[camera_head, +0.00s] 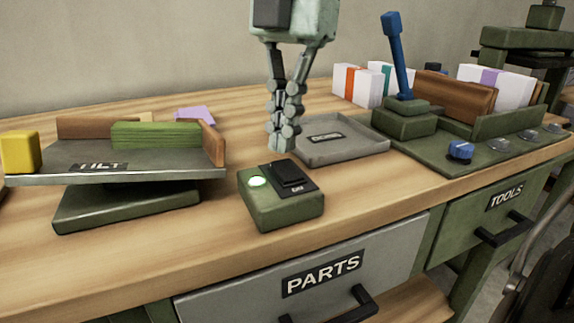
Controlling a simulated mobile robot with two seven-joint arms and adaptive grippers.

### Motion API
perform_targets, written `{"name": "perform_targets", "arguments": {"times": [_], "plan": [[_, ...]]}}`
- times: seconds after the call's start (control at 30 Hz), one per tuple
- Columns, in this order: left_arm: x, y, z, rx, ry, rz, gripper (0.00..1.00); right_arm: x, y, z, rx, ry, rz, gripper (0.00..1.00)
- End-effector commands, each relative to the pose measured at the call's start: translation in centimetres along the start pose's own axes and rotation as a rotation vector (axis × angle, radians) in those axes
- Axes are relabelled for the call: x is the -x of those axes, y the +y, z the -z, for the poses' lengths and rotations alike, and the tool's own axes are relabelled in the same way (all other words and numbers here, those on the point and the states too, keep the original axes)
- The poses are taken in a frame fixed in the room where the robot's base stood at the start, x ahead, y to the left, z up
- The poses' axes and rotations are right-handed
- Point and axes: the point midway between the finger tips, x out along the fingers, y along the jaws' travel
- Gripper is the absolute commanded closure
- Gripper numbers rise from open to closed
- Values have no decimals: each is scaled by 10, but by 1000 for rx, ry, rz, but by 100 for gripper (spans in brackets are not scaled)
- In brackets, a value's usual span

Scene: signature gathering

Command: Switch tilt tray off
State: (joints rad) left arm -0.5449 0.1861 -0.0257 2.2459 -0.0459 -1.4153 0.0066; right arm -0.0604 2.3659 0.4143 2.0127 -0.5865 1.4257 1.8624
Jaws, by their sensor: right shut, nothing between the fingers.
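The tilt tray (60,160) is a grey tray marked TILT on a green base at the left of the bench, tipped a little. A green switch box (282,212) stands to its right near the bench's front edge. The small label by the rocker is too small to read surely. My right gripper (283,146) points down, shut and empty, just above and behind the switch box. I cannot tell if it touches anything. My left gripper is not in view.
A yellow block (22,152) and a green block (156,135) are on the tilt tray. A shallow grey tray (350,148) lies behind the switch box. A blue lever (398,55) and a panel with a blue knob (460,150) stand at the right. Bare wood lies around the switch box.

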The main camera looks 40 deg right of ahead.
Motion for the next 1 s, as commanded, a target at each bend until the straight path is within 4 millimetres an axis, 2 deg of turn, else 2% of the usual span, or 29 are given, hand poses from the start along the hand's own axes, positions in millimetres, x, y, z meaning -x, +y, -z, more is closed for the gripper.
{"name": "perform_targets", "arguments": {"times": [1.0], "plan": [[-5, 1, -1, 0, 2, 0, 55, -6, 0, -1, 0, 0, 0, 100]]}}
